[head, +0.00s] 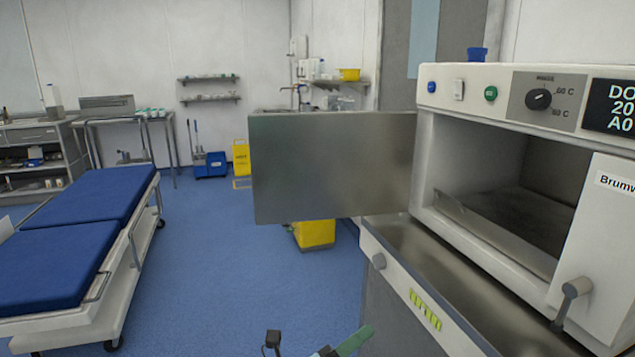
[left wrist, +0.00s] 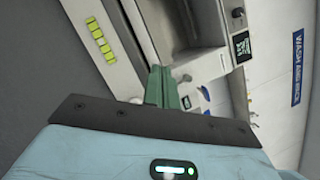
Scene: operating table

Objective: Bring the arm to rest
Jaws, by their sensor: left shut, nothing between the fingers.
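My left gripper (head: 358,338) shows at the bottom edge of the head view, low in front of the white cabinet. Only its green finger part and a bit of the arm are visible there. In the left wrist view its green fingers (left wrist: 160,86) are together with nothing between them, and the cabinet front lies beyond them. My right gripper is in neither view.
The white cabinet (head: 510,82) stands at the right. Its steel door (head: 335,165) is swung open to the left, and its chamber (head: 520,180) looks empty. A blue-padded bed (head: 75,210) is at the left. The blue floor (head: 215,270) between is clear.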

